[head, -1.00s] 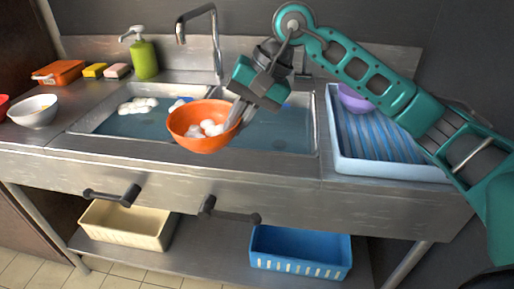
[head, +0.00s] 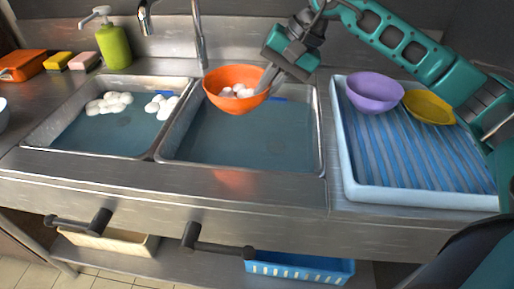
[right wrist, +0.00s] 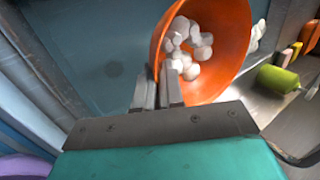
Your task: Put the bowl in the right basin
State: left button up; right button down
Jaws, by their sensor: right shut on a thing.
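An orange bowl (head: 236,82) with several white lumps inside is held by its right rim in my right gripper (head: 268,80). The gripper is shut on it, and the bowl hangs above the back left part of the right basin (head: 250,135). In the right wrist view the bowl (right wrist: 238,50) is tilted towards the camera, with the gripper fingers (right wrist: 158,88) on its rim. The right basin holds bluish water and shows no bowl in it. The left basin (head: 110,130) holds water and white foam clumps. My left gripper is not in view.
A drying tray (head: 345,165) with a blue striped surface stands to the right, holding a purple bowl (head: 374,92) and a yellow bowl (head: 429,106). A faucet (head: 199,40), green soap bottle (head: 114,46) and sponges (head: 84,61) stand along the back.

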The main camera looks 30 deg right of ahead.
pick_arm(q)
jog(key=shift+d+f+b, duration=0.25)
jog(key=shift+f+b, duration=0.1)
jog(key=shift+b, duration=0.25)
pick_arm(e)
jog(key=shift+f, duration=9.1)
jog(key=shift+f, duration=0.2)
jog(key=c, duration=1.2)
grip_release()
jog(key=shift+c, duration=0.2)
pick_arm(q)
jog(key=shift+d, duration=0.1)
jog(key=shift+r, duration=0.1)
pick_arm(e)
jog(key=shift+r, duration=0.1)
